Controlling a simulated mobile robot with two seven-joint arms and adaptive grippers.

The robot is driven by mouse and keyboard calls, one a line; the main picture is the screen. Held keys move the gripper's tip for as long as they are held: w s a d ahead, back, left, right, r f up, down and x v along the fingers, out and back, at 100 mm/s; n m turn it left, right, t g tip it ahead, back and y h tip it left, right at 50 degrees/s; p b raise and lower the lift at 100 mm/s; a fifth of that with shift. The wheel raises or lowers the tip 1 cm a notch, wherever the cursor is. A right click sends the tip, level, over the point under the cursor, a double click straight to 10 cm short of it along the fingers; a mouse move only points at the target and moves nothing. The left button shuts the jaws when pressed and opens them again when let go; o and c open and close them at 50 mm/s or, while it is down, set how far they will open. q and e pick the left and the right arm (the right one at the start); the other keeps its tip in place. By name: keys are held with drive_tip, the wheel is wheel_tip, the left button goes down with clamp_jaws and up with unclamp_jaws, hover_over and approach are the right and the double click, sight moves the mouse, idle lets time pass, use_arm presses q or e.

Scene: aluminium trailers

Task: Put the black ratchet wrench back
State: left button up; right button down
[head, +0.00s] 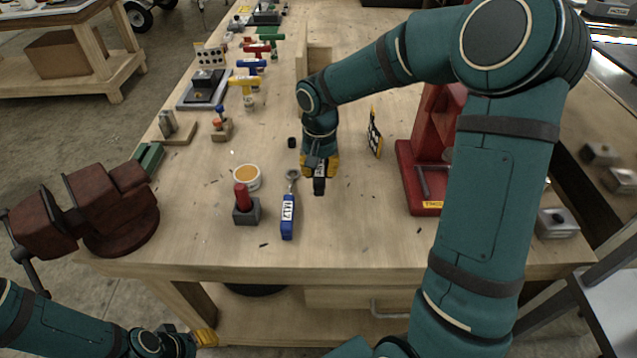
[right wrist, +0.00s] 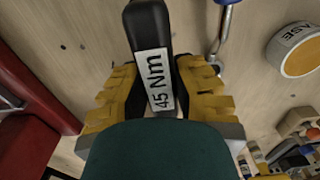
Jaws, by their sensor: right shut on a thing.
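The black ratchet wrench (head: 319,186) is in my right gripper (head: 319,168), above the middle of the workbench. In the right wrist view its black handle (right wrist: 147,28), with a white "45 Nm" label, lies between the yellow fingers of the right gripper (right wrist: 158,88). The far end of the wrench is hidden by the gripper. My left gripper (head: 205,339) is low at the bottom left, off the bench's front edge; its fingers are too small to judge.
A blue-handled wrench (head: 288,216) lies left of the right gripper. Near it are a tin (head: 246,178) and a red-handled block (head: 245,205). A red press (head: 420,185) stands right, a black sign (head: 374,134) behind, a vise (head: 115,205) left. The front bench strip is clear.

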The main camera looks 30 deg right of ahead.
wheel_tip(320, 180, down, 5)
drive_tip(key=shift+w+r+b, duration=0.1)
drive_tip(key=shift+b, duration=0.5)
drive_tip(key=c, duration=0.9)
unclamp_jaws()
drive_tip(key=shift+r, duration=0.1)
wheel_tip(320, 180, up, 12)
drive_tip(key=p, duration=0.3)
